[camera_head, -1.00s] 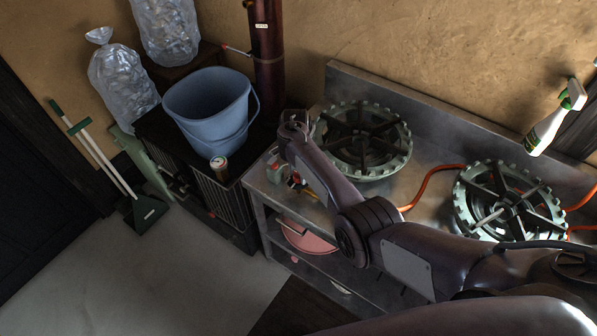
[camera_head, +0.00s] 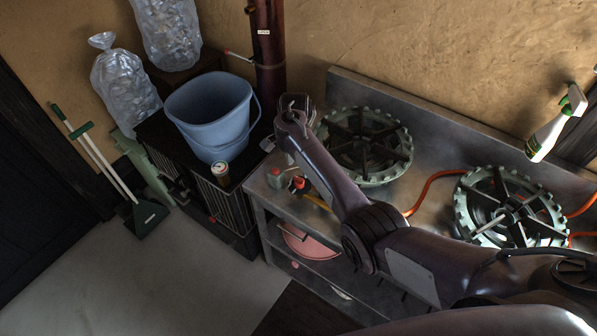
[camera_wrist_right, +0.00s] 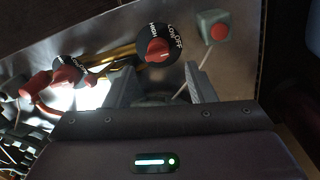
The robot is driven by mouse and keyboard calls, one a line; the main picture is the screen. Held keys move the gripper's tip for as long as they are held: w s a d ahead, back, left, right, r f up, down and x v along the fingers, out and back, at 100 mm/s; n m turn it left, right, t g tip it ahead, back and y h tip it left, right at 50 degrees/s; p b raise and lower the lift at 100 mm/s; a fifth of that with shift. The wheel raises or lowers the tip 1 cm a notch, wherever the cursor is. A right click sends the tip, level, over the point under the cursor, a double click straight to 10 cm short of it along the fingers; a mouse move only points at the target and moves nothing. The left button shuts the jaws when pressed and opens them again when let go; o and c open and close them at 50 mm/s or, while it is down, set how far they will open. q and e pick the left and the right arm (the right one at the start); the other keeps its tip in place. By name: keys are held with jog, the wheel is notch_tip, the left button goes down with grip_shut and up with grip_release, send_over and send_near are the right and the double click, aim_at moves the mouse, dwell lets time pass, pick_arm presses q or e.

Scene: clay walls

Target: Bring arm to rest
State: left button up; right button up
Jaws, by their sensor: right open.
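My right arm reaches in from the lower right across the metal stove table (camera_head: 440,150). My right gripper (camera_head: 294,103) is at the far end of the arm, above the table's left end, between the blue bucket and the left burner. In the right wrist view its two fingers (camera_wrist_right: 160,88) are apart with nothing held between them. Beyond them are a black dial with a red knob (camera_wrist_right: 158,48), a second red knob (camera_wrist_right: 66,78) and a small grey-green box with a red button (camera_wrist_right: 216,27). My left gripper is not in view.
A blue bucket (camera_head: 208,105) and a can (camera_head: 220,173) stand on a dark cabinet left of the gripper. Two burners (camera_head: 365,145) (camera_head: 510,205) sit on the table. A spray bottle (camera_head: 555,125) is at the far right. Floor at lower left is clear.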

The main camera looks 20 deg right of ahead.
jog(key=shift+r, duration=0.85)
